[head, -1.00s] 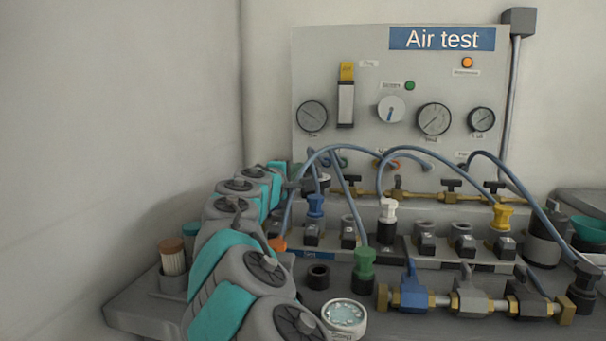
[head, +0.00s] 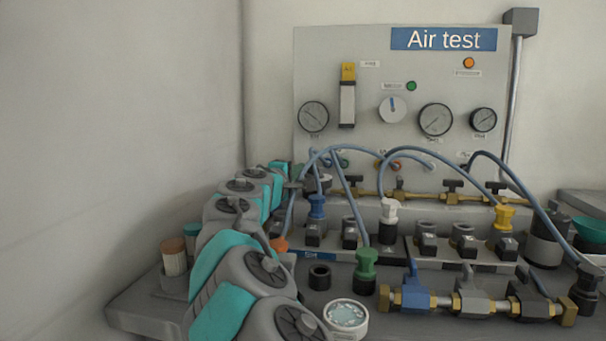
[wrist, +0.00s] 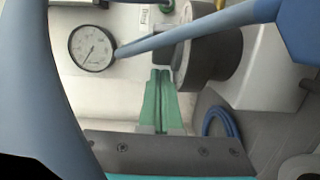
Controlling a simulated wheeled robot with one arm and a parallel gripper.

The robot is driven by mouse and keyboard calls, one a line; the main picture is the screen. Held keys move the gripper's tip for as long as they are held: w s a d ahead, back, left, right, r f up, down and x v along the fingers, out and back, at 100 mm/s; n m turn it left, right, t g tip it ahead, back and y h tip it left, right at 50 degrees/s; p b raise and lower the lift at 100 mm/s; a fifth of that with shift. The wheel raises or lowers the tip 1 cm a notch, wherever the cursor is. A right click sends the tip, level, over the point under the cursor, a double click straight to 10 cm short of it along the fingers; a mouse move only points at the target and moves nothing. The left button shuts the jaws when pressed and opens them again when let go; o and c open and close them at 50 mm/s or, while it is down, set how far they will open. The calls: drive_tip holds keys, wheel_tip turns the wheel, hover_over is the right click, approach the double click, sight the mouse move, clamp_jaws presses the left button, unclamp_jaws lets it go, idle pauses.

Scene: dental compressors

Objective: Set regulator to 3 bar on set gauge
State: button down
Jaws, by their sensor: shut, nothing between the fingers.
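The grey "Air test" panel (head: 365,75) carries a left gauge (head: 313,116), a larger middle gauge (head: 435,119) and a right gauge (head: 483,120). Their small labels are too blurred to tell which is the set gauge. A white dial (head: 392,108) has its blue mark at the top. In the wrist view, my gripper (wrist: 160,75) has its green fingers together and empty, just left of a dark round knob (wrist: 222,58), perhaps the regulator. I cannot tell whether they touch. A gauge (wrist: 91,48) shows at upper left there; its scale is unreadable.
Blue hoses (head: 350,185) arch before the panel, and one crosses the knob in the wrist view. Coloured fittings, brass valves (head: 452,190) and a valve row (head: 475,303) crowd the bench. A round tin (head: 346,316) sits in front. My arm fills the left side.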

drive_tip(key=c, duration=1.6)
unclamp_jaws()
drive_tip(key=v, duration=0.7)
drive_tip(key=shift+s+a+b, duration=0.1)
drive_tip(key=shift+b, duration=0.3)
drive_tip(key=c, duration=1.3)
unclamp_jaws()
drive_tip(key=shift+s+a+r, duration=0.15)
drive_tip(key=shift+s, duration=0.15)
drive_tip(key=o, duration=0.4)
drive_tip(key=r+m+y, duration=0.1)
drive_tip(key=s+r+m+g+y+b, duration=0.1)
drive_tip(key=r, duration=0.1)
drive_tip(key=s+r+m+y+b, duration=0.1)
drive_tip(key=shift+a+r+g, duration=0.25)
drive_tip(key=shift+a+g, duration=0.05)
drive_tip(key=shift+a, duration=0.05)
drive_tip(key=m+g+y+b, duration=0.3)
drive_tip(key=m+y+b, duration=0.1)
drive_tip(key=y, duration=0.7)
approach(318, 167)
drive_tip(key=x, duration=1)
drive_tip(key=shift+w+a, duration=0.1)
drive_tip(key=shift+w, duration=0.15)
clamp_jaws()
